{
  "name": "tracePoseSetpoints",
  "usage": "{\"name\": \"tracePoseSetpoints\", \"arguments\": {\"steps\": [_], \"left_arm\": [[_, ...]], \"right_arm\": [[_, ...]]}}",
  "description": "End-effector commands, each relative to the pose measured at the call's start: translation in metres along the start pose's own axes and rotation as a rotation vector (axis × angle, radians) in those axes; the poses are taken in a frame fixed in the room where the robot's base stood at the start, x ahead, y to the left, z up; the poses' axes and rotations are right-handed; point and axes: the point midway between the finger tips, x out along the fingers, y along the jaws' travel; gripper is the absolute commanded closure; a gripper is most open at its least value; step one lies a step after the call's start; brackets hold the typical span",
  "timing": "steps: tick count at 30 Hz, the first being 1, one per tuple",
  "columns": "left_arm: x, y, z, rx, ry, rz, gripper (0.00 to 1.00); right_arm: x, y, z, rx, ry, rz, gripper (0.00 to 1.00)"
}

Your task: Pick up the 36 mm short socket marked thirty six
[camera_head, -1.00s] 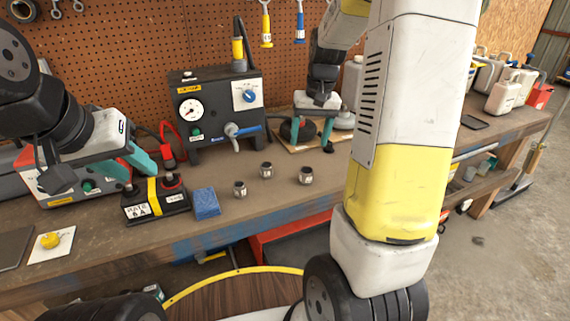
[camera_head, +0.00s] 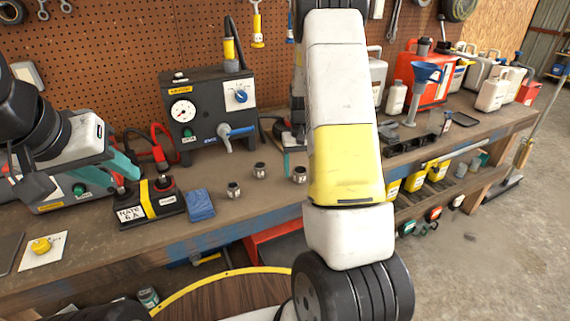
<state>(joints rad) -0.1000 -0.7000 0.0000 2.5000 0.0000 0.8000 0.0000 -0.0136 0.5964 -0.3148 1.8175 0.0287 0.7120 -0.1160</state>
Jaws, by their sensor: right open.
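Three small metal sockets stand apart on the bench: a left one (camera_head: 233,190), a rear middle one (camera_head: 260,170) and a right one (camera_head: 300,174) close to my right arm's edge. Their markings are too small to read, so I cannot tell which is thirty six. My right gripper (camera_head: 288,163) is mostly hidden behind my arm; a teal finger shows just behind the right socket. It is open.
A black gauge box (camera_head: 208,112) stands behind the sockets. A black battery-like block (camera_head: 150,203) and a blue sponge-like block (camera_head: 200,205) lie left of them. A yellow knob on a white card (camera_head: 42,246) is far left. Bottles, a blue funnel (camera_head: 427,72) and cans fill the right.

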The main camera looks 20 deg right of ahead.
Motion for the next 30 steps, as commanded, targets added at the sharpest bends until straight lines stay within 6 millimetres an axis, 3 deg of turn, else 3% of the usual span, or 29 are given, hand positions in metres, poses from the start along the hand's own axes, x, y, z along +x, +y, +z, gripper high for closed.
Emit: {"name": "tracePoseSetpoints", "arguments": {"steps": [8,19,30], "left_arm": [[0.0,0.0,0.0,0.0,0.0,0.0,0.64],[0.0,0.0,0.0,0.0,0.0,0.0,0.64],[0.0,0.0,0.0,0.0,0.0,0.0,0.64]], "right_arm": [[0.0055,-0.0001,0.0,0.0,0.001,-0.001,0.33],[0.0052,-0.0001,0.0001,0.0,0.0,-0.001,1.0],[0.0023,-0.0001,-0.0004,0.0,0.002,-0.001,1.0]]}}
